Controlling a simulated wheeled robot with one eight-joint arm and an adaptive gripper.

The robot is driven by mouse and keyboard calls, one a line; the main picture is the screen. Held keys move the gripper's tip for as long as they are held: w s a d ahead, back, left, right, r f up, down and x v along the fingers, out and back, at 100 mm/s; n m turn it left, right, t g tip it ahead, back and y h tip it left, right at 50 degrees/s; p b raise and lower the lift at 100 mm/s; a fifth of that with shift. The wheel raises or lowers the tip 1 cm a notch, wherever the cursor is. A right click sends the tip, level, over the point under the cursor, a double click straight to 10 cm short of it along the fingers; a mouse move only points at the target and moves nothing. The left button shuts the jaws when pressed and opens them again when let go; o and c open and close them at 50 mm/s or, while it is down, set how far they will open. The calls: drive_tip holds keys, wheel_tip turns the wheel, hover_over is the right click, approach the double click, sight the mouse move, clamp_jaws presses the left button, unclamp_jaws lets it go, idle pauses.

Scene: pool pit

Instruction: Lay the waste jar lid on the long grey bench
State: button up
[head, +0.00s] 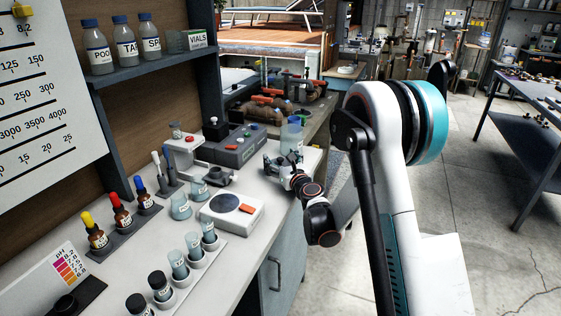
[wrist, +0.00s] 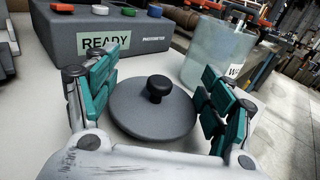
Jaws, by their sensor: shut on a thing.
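The waste jar lid (wrist: 148,118) is a dark grey disc with a black knob, between the two teal-padded fingers of my gripper (wrist: 158,82). My gripper is shut on its rim. I cannot tell whether the lid touches the pale top (wrist: 30,120) below it. The waste jar (wrist: 218,55), translucent with a white label, stands without a lid just behind and to the right. In the head view the jar (head: 291,138) stands beyond my gripper (head: 282,163), and the lid is hard to make out there. A long grey bench (head: 545,148) stands at the right.
A grey photometer (wrist: 95,28) reading READY stands behind the lid. On the pale worktop (head: 235,250) are a stirrer plate (head: 231,213), beakers, dropper bottles and a vial rack. Open concrete floor (head: 440,210) separates the worktop from the bench at the right, which bears small parts.

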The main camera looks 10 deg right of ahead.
drive_tip(key=shift+s+f, duration=0.15)
drive_tip(key=shift+f, duration=0.4)
